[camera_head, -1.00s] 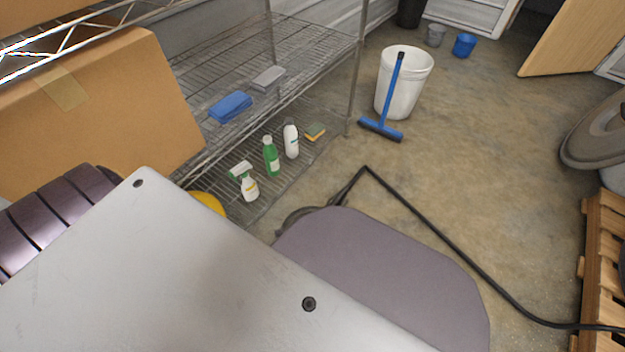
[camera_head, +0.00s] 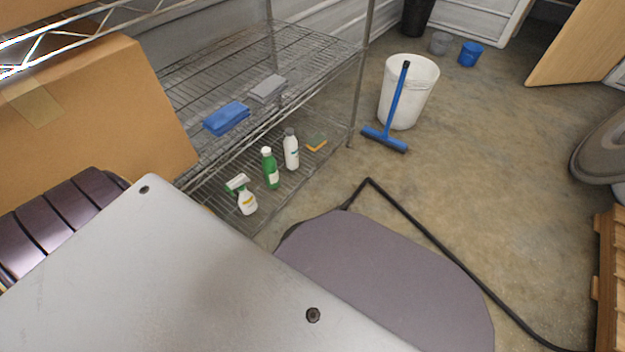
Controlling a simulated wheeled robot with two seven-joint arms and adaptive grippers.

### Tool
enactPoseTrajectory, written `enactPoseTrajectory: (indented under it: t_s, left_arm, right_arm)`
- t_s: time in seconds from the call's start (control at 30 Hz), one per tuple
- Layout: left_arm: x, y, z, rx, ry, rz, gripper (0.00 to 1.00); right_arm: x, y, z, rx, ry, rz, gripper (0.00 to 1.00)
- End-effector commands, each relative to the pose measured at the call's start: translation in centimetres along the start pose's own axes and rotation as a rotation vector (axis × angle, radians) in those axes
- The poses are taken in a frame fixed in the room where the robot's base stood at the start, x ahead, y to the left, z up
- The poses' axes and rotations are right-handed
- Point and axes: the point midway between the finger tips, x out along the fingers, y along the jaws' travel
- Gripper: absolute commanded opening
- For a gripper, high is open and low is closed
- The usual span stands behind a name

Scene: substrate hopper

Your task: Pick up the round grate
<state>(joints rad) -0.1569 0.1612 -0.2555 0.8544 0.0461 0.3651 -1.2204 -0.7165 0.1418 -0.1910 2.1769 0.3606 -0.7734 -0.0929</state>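No round grate can be made out for certain. A grey, round-rimmed object (camera_head: 598,150) is cut off by the right edge of the head view, and I cannot tell what it is. Neither my left nor my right gripper shows. A large pale grey surface with dark screws fills the lower left foreground and hides what lies behind it.
A wire shelf (camera_head: 325,52) on the left holds a cardboard box (camera_head: 110,110), a blue cloth (camera_head: 227,117) and several bottles. A white bucket (camera_head: 420,90) with a blue squeegee (camera_head: 392,115) stands behind. A wooden pallet (camera_head: 607,285) is at right. Concrete floor between is mostly clear.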

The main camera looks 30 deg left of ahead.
Motion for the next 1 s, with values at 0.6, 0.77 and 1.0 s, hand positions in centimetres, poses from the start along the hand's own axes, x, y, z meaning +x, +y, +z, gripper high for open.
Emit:
enactPoseTrajectory:
  t_s: [0.6, 0.77, 1.0]
  left_arm:
    - [0.0, 0.0, 0.0, 0.000, 0.000, 0.000, 0.00]
    - [0.0, 0.0, 0.0, 0.000, 0.000, 0.000, 0.00]
    - [0.0, 0.0, 0.0, 0.000, 0.000, 0.000, 0.00]
  right_arm:
    - [-0.2, -0.1, 0.6, 0.002, -0.011, 0.001, 0.40]
    - [-0.2, -0.1, 0.3, 0.001, -0.006, 0.000, 0.40]
    - [-0.1, 0.0, -0.3, -0.003, 0.003, 0.000, 0.40]
